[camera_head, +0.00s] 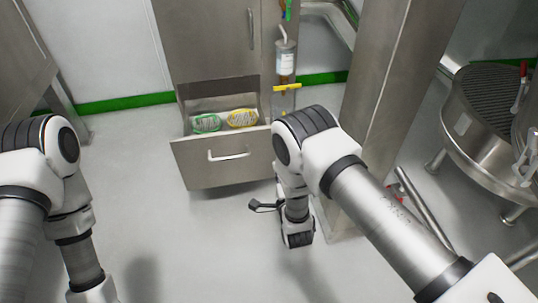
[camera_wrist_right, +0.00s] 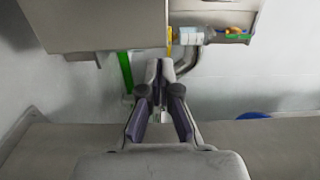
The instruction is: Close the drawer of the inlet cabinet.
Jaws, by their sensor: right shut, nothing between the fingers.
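The inlet cabinet (camera_head: 208,45) is a grey metal unit at the top centre of the head view. Its lower drawer (camera_head: 205,172) stands pulled out, with a pale bar handle (camera_head: 228,156) on its front. My right arm crosses in front of the drawer's right end.
A green mesh item (camera_head: 206,123) and a yellow one (camera_head: 242,118) lie inside the drawer. A labelled bottle (camera_head: 286,62) hangs right of the cabinet. A steel column (camera_head: 385,90) and a round steel vessel (camera_head: 475,130) stand right. The floor before the drawer is clear.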

